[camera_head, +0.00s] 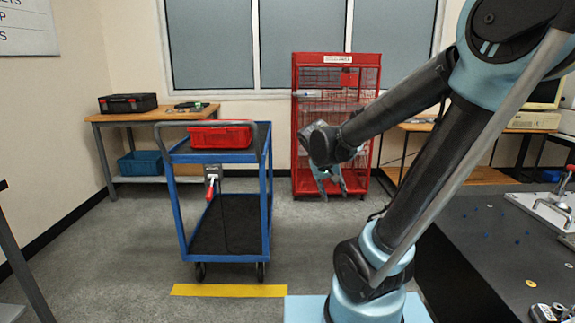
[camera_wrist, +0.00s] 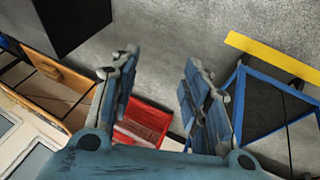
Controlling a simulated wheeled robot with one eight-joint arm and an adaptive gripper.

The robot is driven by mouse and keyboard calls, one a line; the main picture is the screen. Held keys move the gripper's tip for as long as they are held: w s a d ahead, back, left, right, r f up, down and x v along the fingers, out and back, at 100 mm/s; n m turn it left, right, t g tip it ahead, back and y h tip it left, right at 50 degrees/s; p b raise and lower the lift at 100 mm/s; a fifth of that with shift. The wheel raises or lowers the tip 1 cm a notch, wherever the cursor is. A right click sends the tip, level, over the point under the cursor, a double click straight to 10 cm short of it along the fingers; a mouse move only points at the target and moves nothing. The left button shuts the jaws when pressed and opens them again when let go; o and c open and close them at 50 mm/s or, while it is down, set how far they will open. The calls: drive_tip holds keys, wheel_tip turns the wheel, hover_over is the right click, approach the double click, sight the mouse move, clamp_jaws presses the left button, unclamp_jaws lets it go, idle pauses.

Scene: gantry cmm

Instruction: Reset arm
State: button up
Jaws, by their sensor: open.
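My gripper (camera_head: 333,192) hangs from the end of my bent arm in the head view, fingers pointing down, in front of a red wire cage cabinet. Its two fingers are apart and nothing is between them. In the wrist view my gripper (camera_wrist: 160,65) also shows spread fingers, with bare grey floor beyond the tips. The arm reaches up from its light blue base, bends at the top right and comes down to the left.
A blue cart (camera_head: 266,205) with a red box (camera_head: 220,136) stands at left, behind a yellow floor strip (camera_head: 230,290). The red cage cabinet (camera_head: 364,60) stands at the back. A dark table (camera_head: 490,245) with fixtures is at right. Open floor lies between cart and arm.

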drive_tip(key=s+d+f+g+y, duration=0.1)
drive_tip(key=s+f+y, duration=0.1)
drive_tip(key=s, duration=0.6)
drive_tip(key=s+d+f+y, duration=0.1)
drive_tip(key=s+f, duration=0.3)
drive_tip(key=s, duration=0.5)
drive_tip(key=shift+s+d+g+y, duration=0.25)
drive_tip(key=shift+d+g+y, duration=0.15)
drive_tip(key=shift+d, duration=0.35)
